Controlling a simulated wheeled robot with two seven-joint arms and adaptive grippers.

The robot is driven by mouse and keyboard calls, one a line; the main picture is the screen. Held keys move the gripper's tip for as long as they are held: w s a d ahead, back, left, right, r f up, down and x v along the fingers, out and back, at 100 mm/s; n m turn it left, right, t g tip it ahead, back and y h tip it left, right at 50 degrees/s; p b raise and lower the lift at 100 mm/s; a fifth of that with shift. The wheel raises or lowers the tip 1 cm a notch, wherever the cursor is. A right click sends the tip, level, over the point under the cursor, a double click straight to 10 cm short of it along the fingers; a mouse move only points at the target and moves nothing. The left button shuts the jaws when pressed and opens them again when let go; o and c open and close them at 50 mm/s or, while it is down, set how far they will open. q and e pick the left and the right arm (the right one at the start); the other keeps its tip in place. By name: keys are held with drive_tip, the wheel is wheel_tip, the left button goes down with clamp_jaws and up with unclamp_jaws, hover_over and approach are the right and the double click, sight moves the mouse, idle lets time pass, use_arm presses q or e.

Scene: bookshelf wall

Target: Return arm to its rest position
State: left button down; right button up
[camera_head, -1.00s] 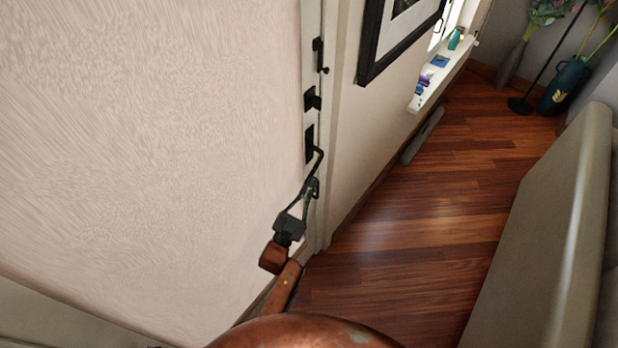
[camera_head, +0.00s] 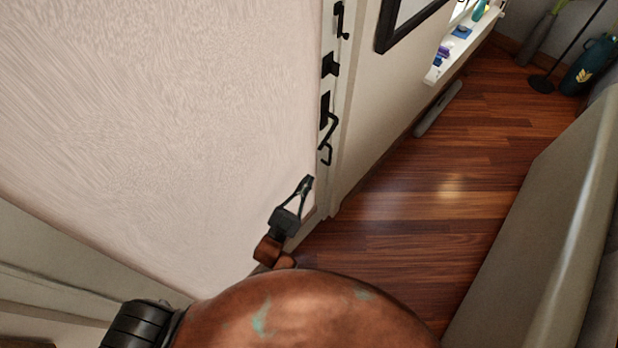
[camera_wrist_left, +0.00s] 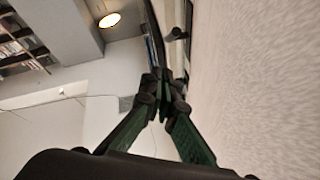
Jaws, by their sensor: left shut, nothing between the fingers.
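My left gripper (camera_head: 306,183) is in the middle of the head view, in front of the pale wall and below the black door handle (camera_head: 327,135). It is shut and empty, and it stands apart from the handle. In the left wrist view its two dark green fingers (camera_wrist_left: 160,80) meet at their tips. My copper-coloured arm fills the bottom of the head view. My right gripper does not show.
A pale textured wall or door panel (camera_head: 150,110) is close on the left. Black latch hardware (camera_head: 330,65) sits above the handle. Wooden floor (camera_head: 440,190) lies open to the right, bounded by a grey-beige sofa-like piece (camera_head: 550,230).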

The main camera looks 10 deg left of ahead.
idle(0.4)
